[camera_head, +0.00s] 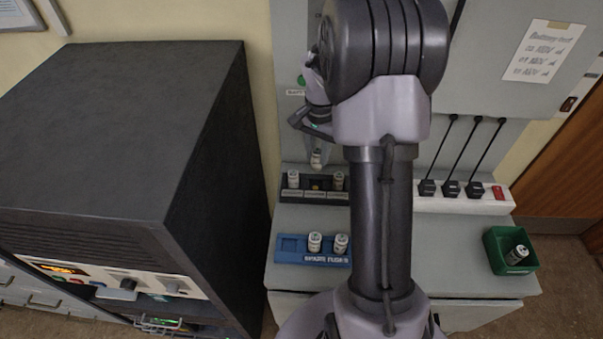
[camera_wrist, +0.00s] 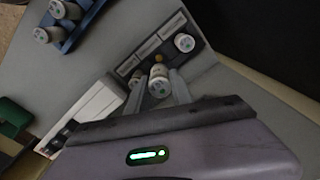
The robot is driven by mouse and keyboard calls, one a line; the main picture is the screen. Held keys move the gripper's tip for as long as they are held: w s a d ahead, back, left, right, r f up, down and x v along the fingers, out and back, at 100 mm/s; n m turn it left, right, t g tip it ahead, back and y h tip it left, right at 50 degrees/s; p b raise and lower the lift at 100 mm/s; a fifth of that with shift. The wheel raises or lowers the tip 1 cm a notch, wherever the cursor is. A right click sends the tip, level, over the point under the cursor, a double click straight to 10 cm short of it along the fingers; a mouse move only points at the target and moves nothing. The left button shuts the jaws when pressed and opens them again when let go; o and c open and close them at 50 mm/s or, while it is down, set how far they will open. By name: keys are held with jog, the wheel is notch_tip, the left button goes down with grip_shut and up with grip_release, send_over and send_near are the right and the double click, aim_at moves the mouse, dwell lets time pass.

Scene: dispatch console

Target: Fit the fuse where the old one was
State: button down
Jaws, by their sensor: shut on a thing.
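My gripper (camera_head: 316,150) is shut on a white fuse (camera_head: 316,159), held upright above the black fuse holder (camera_head: 315,196). In the wrist view the fuse (camera_wrist: 159,84) sits between the two fingers of my gripper (camera_wrist: 158,92). The holder's middle position (camera_head: 315,185) is empty, with a brass-coloured spot. A left fuse (camera_head: 293,179) and a right fuse (camera_head: 338,181) stand on either side of it. In the wrist view the held fuse appears close to the middle position and apart from the right-hand fuse (camera_wrist: 184,42); contact with the holder cannot be told.
A blue spare-fuse tray (camera_head: 295,258) in front holds two fuses, its left place empty. A green bin (camera_head: 499,266) at right holds a lying fuse (camera_head: 517,254). A white power strip (camera_head: 455,204) with black plugs lies behind. A dark cabinet (camera_head: 120,130) stands left.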

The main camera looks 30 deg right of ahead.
notch_tip(320, 180, down, 9)
jog(key=shift+s+b, duration=0.15)
jog(key=shift+b, duration=1.05)
jog(key=c, duration=1.1)
grip_release()
jog(key=shift+c, duration=0.2)
